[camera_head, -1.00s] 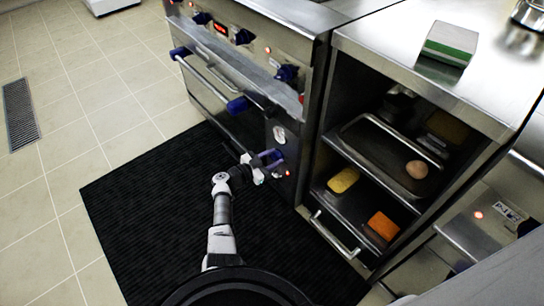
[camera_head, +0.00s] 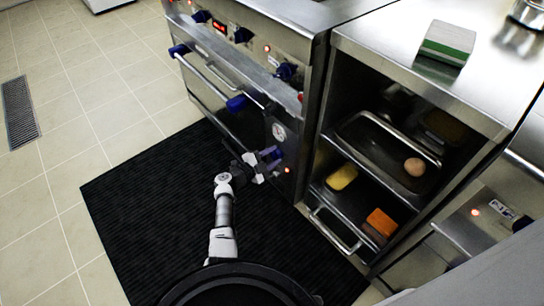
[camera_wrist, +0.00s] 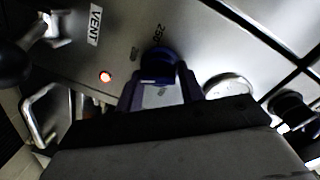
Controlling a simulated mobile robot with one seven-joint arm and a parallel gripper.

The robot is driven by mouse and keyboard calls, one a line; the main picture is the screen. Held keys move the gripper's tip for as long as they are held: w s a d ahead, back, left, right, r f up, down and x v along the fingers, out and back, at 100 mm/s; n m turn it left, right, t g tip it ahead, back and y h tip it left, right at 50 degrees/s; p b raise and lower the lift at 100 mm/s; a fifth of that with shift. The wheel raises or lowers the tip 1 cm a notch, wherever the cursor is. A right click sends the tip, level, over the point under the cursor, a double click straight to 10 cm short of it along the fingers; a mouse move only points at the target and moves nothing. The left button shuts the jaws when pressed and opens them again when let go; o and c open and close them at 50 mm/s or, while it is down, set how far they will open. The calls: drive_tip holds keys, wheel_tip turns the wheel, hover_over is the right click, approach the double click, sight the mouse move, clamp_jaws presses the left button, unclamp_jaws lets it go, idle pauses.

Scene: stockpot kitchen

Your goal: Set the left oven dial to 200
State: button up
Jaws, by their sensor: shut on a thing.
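My gripper (camera_wrist: 160,88) is shut on this dial, one finger on each side. In the head view my gripper (camera_head: 264,162) is at the low right part of the oven front (camera_head: 228,125), below a round gauge (camera_head: 279,131). There the fingers mostly hide the dial. The dial's exact setting is not readable.
More blue knobs (camera_head: 287,72) line the upper oven panel, with blue-ended handles below. A red light (camera_wrist: 105,76) and a VENT label (camera_wrist: 94,25) are near the dial. An open shelf unit (camera_head: 330,150) stands to the right. A black mat (camera_head: 150,200) covers the floor.

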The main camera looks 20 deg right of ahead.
drive_tip(key=shift+w+a+r, duration=0.1)
drive_tip(key=shift+w, duration=0.05)
idle(0.4)
drive_tip(key=o, duration=1)
drive_tip(key=shift+c, duration=0.2)
drive_tip(key=shift+s+p+v, duration=0.2)
drive_tip(key=shift+p+v, duration=3.4)
drive_tip(key=shift+v, duration=3.3)
